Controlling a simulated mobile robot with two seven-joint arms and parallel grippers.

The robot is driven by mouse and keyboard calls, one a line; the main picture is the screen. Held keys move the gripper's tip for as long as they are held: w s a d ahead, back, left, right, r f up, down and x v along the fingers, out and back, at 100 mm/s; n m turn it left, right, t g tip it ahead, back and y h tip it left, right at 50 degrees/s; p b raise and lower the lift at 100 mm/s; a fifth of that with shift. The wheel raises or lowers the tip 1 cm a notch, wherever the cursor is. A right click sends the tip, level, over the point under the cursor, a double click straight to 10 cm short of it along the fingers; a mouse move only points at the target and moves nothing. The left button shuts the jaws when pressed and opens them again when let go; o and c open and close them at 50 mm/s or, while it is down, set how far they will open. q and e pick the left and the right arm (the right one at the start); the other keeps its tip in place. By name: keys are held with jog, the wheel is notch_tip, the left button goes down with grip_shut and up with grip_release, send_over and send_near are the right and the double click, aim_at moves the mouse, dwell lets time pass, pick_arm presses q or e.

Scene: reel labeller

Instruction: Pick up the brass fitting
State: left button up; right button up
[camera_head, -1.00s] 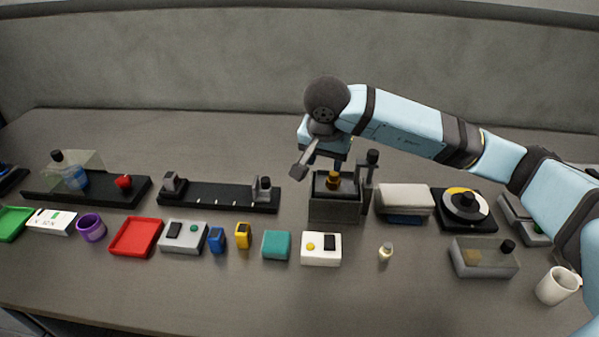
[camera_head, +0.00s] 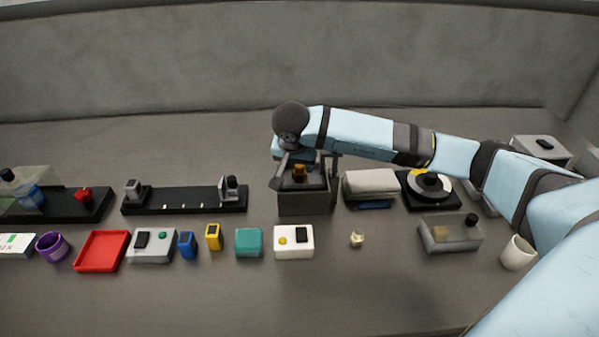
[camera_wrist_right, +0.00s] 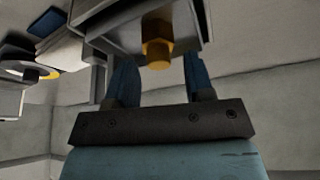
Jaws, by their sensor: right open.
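The brass fitting (camera_head: 299,173) stands upright in the top of a dark grey box-shaped fixture (camera_head: 305,203) near the middle of the table. In the right wrist view the brass fitting (camera_wrist_right: 157,50) shows between the two blue fingers. My right gripper (camera_head: 300,162) reaches in over the fixture from behind, its jaws open and apart on either side of the fitting. In the wrist view the fingers (camera_wrist_right: 161,75) show clear gaps to the fitting, and their tips are partly hidden by the fixture. My left gripper is out of view.
The fixture has a dark post (camera_head: 334,168) at its right side. A grey-white block (camera_head: 371,184) and a black reel unit (camera_head: 430,187) stand to its right. A black rail (camera_head: 190,202) lies left. A white box (camera_head: 294,242) sits in front.

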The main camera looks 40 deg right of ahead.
aim_at(300, 167)
jog(key=x, duration=0.3)
jog(key=shift+d, duration=0.1)
jog(key=shift+r, duration=0.1)
jog(key=c, duration=0.7)
jog(key=shift+o, duration=0.2)
